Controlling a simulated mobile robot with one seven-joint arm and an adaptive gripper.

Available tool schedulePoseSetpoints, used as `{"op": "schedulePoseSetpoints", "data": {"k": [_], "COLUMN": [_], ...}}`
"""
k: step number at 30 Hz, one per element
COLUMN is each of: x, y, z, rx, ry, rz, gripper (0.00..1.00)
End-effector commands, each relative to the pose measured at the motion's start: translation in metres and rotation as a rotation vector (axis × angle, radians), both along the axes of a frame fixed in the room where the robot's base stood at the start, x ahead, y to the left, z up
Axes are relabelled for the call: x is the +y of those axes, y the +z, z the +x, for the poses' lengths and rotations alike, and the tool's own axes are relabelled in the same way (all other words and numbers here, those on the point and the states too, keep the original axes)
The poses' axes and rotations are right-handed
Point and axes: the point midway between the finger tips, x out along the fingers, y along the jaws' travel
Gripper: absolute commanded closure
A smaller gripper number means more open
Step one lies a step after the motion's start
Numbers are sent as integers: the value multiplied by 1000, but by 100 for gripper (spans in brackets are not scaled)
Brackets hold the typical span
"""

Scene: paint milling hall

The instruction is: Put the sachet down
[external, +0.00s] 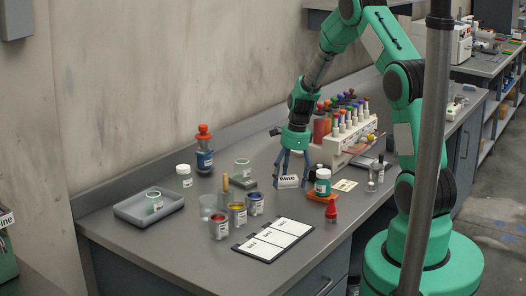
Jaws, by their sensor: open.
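The sachet appears to be the small white packet (288,182) with dark lettering on the grey bench top, near the middle of the bench. My gripper (291,176) points down right over it, with blue-grey fingers spread to either side of the packet. The fingers are open. Whether either fingertip touches the packet is too small to tell. The packet looks to be resting on the bench.
A rack of coloured-top bottles (347,140) stands behind and right of my gripper. Paint tins (237,215), a white chart (272,240) and a grey tray (133,213) lie left and in front.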

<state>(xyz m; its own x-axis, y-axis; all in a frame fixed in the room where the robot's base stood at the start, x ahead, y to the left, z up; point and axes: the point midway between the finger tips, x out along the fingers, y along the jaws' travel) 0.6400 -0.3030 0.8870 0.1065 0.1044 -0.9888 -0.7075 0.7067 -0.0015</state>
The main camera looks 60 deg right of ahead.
Motion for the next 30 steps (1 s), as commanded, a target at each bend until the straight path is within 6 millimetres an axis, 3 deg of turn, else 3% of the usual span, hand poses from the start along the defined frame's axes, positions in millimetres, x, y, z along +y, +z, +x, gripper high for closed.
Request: {"op": "schedulePoseSetpoints", "data": {"k": [11, 30], "x": [-1, -12], "y": [17, 110], "z": [-1, -11], "rx": [0, -2], "ry": [0, 0], "rz": [0, -1], "gripper": [21, 21]}}
